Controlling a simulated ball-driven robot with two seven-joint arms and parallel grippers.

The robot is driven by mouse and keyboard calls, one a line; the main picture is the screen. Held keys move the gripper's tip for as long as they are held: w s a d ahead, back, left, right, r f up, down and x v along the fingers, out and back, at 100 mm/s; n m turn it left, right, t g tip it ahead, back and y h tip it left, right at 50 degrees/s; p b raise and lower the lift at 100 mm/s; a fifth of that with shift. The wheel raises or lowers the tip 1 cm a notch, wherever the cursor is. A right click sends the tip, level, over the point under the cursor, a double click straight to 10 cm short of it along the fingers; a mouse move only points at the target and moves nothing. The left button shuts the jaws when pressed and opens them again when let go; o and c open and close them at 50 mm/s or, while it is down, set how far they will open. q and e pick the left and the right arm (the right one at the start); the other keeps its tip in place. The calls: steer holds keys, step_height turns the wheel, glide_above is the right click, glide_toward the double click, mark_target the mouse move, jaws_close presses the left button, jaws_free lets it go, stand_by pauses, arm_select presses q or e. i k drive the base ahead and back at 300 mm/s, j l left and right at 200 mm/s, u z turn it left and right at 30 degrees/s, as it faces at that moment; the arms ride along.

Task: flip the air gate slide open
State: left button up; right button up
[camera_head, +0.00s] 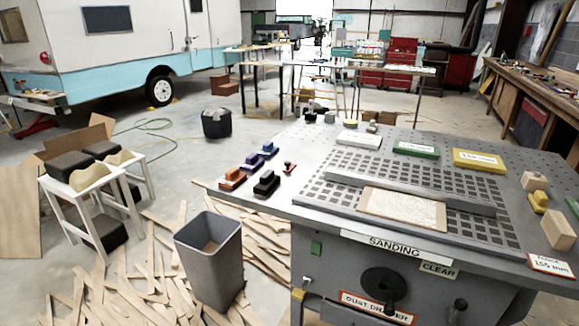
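The grey sanding table (300,210) fills the right front, with a downdraft top of square holes. I cannot clearly make out the air gate slide. A green-edged CLEAR label (439,270) is above right. Neither of my grippers is in view.
A grey bin (212,262) stands left of the table front, among wood strips (160,290) on the floor. Orange, purple and black sanding blocks lie on the table's left corner.

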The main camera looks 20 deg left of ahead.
mark_target(290, 164)
steer(key=i+j+z, duration=0.1)
steer(key=j, duration=0.3)
steer(key=i+j, duration=0.25)
steer(key=j, duration=0.15)
steer(key=i+j+z, duration=0.15)
steer(key=j, duration=0.3)
steer(key=i+j, duration=0.15)
steer(key=j, duration=0.25)
steer(key=i+j+z, duration=0.15)
steer(key=j, duration=0.3)
steer(key=i+j, duration=0.1)
steer(key=j, duration=0.3)
steer(key=i+j+z, duration=0.15)
steer(key=j, duration=0.3)
